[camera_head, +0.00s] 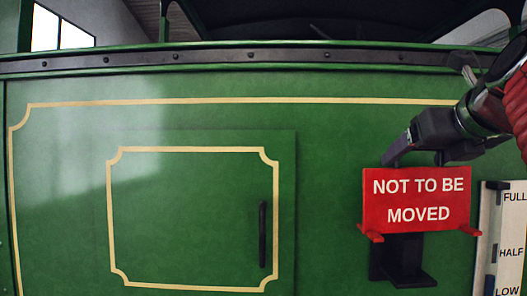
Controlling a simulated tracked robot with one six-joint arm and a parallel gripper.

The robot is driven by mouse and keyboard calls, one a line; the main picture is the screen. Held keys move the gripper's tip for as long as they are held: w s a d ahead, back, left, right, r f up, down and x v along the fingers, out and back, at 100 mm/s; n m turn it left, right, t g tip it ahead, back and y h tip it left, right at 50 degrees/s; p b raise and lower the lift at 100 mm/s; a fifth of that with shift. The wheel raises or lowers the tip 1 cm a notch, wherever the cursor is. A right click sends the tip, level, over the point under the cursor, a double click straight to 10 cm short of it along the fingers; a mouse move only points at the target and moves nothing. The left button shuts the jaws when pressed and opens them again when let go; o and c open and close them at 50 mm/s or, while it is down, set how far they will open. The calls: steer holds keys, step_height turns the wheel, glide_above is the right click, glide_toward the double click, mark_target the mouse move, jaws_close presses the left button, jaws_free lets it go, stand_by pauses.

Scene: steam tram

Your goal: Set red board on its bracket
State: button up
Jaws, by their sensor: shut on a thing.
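The red board (416,200) reads "NOT TO BE MOVED" in white letters and stands upright at the right of the view, almost level. Small red pieces stick out at its two lower corners. My gripper (414,160) comes in from the upper right and is shut on the board's top edge. A black bracket (402,262) on the green side shows directly below the board. Its upper part is hidden behind the board, and I cannot tell whether the two touch.
A white gauge plate (511,235) marked FULL, HALF and LOW stands close to the right of the board. A cream-lined door (190,215) with a black handle (262,235) is at the left. The green panel between door and board is clear.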

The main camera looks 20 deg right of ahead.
steer(key=shift+f, duration=0.4)
steer(key=shift+s+a, duration=0.15)
stand_by(0.6)
steer(key=shift+f, duration=0.25)
stand_by(1.1)
